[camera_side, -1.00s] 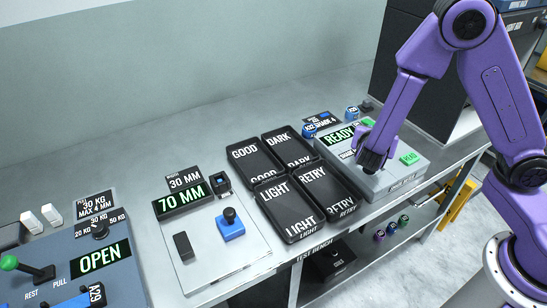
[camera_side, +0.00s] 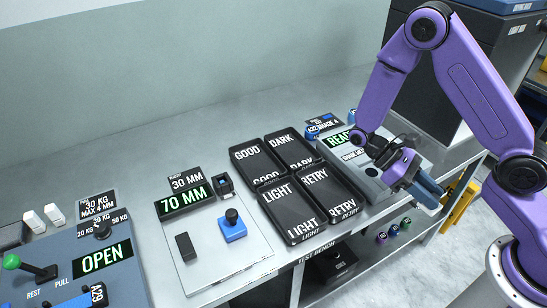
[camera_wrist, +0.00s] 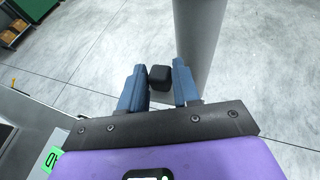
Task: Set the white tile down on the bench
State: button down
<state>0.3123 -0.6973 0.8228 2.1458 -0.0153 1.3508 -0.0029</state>
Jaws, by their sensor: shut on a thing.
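My gripper (camera_side: 432,190) is past the front right of the grey meter box, tilted outward over the bench's front edge. In the wrist view my gripper's blue fingers (camera_wrist: 159,82) are shut on a small dark block (camera_wrist: 159,74), with the floor beyond it. I see no white tile face between the fingers; any tile there is hidden or turned away. Two small white blocks stand at the far left of the bench, one (camera_side: 33,221) beside the other (camera_side: 53,212). I cannot tell whether either is the tile.
The grey bench (camera_side: 120,165) has clear room along the back. Black trays marked GOOD (camera_side: 247,172), DARK (camera_side: 283,153), LIGHT (camera_side: 290,223) and RETRY (camera_side: 338,190) stand mid-bench. The meter box (camera_side: 352,162), with a green display, is right of them. A 70 MM gauge plate (camera_side: 200,268) lies left.

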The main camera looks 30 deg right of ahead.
jog(key=w+a+r+m+t+y, duration=0.2)
jog(key=w+a+m+t+y, duration=0.5)
jog(key=w+a+m+y, duration=0.75)
jog(key=w+d+r+m+t, duration=0.2)
jog(key=w+d+m+t, duration=0.4)
jog(key=w+m+t, duration=0.25)
jog(key=w+d+r+m+t, duration=0.3)
jog(key=w+d+m+t, duration=0.35)
jog(key=w+m, duration=0.2)
jog(key=shift+m, duration=0.25)
jog(key=w+f, duration=0.1)
jog(key=w, duration=0.2)
jog(key=w+f, duration=0.2)
jog(key=w, duration=0.1)
jog(key=w+f, duration=0.1)
jog(key=w, duration=0.1)
jog(key=shift+w+a+f, duration=0.3)
jog(key=shift+w+a, duration=0.05)
jog(key=shift+w, duration=0.05)
send_over(303, 127)
jog(key=shift+t, duration=0.3)
jog(key=f, duration=0.4)
jog(key=shift+s+f, duration=0.4)
jog(key=shift+w+f, duration=0.15)
jog(key=shift+f, duration=0.75)
jog(key=shift+w+f, duration=0.1)
jog(key=shift+f, duration=0.8)
jog(key=shift+f, duration=0.1)
